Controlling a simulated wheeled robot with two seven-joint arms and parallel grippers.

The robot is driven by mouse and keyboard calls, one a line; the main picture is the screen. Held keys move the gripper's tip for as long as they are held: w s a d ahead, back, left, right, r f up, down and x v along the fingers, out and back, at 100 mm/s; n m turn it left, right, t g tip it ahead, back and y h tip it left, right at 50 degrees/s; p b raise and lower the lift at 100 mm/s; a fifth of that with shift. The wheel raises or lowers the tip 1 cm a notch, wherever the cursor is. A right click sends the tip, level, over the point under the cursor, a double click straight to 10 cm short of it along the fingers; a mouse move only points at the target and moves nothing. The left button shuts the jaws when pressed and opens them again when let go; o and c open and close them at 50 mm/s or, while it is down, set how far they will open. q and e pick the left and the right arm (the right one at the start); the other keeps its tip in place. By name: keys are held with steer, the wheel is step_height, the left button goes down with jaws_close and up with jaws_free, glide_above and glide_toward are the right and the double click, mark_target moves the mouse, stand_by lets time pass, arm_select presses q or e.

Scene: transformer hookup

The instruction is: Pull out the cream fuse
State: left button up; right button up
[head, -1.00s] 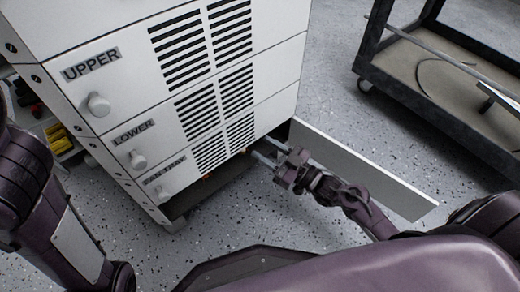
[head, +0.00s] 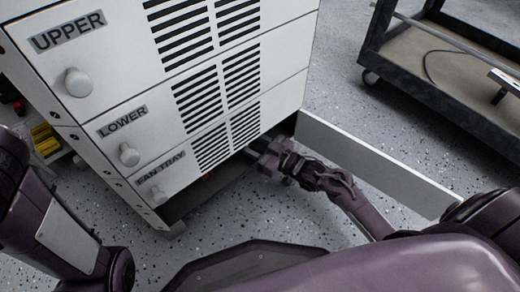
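I do not see the cream fuse in the head view. A white cabinet (head: 150,105) has an open low bay (head: 205,197) under the panel marked FAN TRAY; the inside is dark and mostly hidden. My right gripper (head: 260,146) reaches into this bay at its right end, beside the open white door (head: 370,162). Its fingertips are mostly hidden in the shade of the bay, so I cannot tell whether they are open or hold anything. My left arm is at the left edge, and its gripper is out of view.
The panels marked UPPER (head: 67,32), LOWER (head: 121,122) and FAN TRAY carry round knobs. Yellow parts (head: 45,139) show at the cabinet's left side. A dark cart (head: 450,75) stands at the upper right. Speckled floor lies free in front of the bay.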

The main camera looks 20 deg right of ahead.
jaws_close()
stand_by(0.5)
steer(key=shift+s+d+p, duration=0.3)
steer(key=shift+s+p, duration=0.4)
steer(key=shift+s, duration=0.1)
steer(key=shift+s+d+p, duration=0.25)
steer(key=shift+s+p, duration=0.45)
steer(key=shift+s, duration=0.05)
steer(key=s+p, duration=0.1)
steer(key=s+d+p, duration=0.1)
steer(key=s, duration=0.1)
steer(key=s+p, duration=0.1)
steer(key=shift+s+d, duration=0.35)
stand_by(0.5)
